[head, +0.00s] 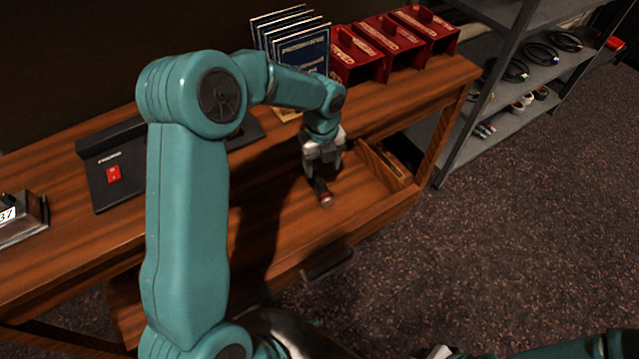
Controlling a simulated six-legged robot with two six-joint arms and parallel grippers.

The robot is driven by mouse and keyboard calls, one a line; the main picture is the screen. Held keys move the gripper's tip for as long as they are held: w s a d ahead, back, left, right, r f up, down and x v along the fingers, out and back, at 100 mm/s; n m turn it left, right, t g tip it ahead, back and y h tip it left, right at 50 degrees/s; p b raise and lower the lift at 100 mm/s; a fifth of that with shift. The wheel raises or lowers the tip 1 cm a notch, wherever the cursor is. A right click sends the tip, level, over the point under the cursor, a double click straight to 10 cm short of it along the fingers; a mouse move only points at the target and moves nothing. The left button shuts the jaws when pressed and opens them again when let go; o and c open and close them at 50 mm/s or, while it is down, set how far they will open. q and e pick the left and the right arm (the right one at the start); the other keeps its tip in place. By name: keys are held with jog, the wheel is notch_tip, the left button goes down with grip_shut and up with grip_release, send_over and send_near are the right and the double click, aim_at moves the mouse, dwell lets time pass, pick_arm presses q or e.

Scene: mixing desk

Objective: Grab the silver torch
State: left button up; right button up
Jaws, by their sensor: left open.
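A small torch (325,196) lies in an open wooden drawer (270,262) of the desk. It looks dark here, with a reddish front end facing me; its silver colour does not show clearly. My left gripper (322,174) points down over the torch's rear part with its fingers open. The fingers hide that part, and I cannot tell whether they touch it. Parts of my right arm show at the bottom edge, but its gripper does not.
A black panel with a red switch (114,174) stands on the desk (60,250) at left. Blue booklets (302,50) and red boxes (357,58) stand behind my arm. A wooden divider (385,165) bounds the drawer at right. Grey shelves (490,95) stand beyond. The front floor is clear.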

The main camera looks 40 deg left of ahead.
aim_at(320, 181)
pick_arm(q)
jog(key=shift+w+f, duration=0.1)
jog(key=shift+f, duration=0.75)
jog(key=shift+d+f, duration=0.15)
jog(key=shift+f, duration=0.25)
jog(key=shift+a+f, duration=0.25)
jog(key=shift+f, duration=1.05)
jog(key=shift+a+f, duration=0.2)
jog(key=shift+f, duration=1.1)
grip_shut()
